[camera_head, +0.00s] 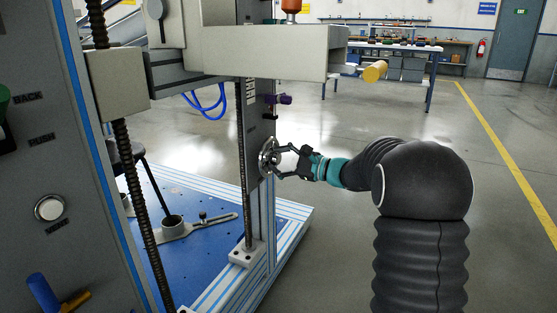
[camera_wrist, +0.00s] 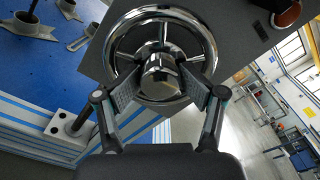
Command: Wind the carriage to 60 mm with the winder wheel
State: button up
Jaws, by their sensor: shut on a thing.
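The winder wheel (camera_head: 266,157) is a chrome handwheel on the side of the grey upright of the test frame. In the wrist view the wheel (camera_wrist: 206,42) fills the upper middle, with spokes and a round chrome hub (camera_wrist: 160,72). My gripper (camera_head: 277,158) reaches it from the right. In the wrist view my gripper (camera_wrist: 163,90) has its two fingers on either side of the hub, shut on it inside the rim. The carriage (camera_head: 250,52) is a light grey horizontal beam on the upright. No millimetre reading can be made out in either view.
A threaded screw (camera_head: 137,200) and a grey panel with a white button (camera_head: 48,208) stand at the left. The blue base plate (camera_head: 170,255) carries metal clamps. A yellow cylinder (camera_head: 374,71) juts from the beam's right side. The floor to the right is open.

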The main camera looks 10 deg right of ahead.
jog(key=shift+o, duration=0.2)
jog(key=n, duration=0.6)
jog(key=shift+a+r, duration=0.4)
jog(key=shift+n, duration=0.3)
jog(key=n, duration=0.6)
jog(key=o, duration=0.9)
jog(key=shift+s, duration=0.1)
jog(key=shift+a+g, duration=0.2)
jog(key=shift+g, duration=0.1)
jog(key=shift+d+f, duration=0.1)
jog(key=shift+d+f, duration=0.1)
jog(key=shift+d, duration=0.2)
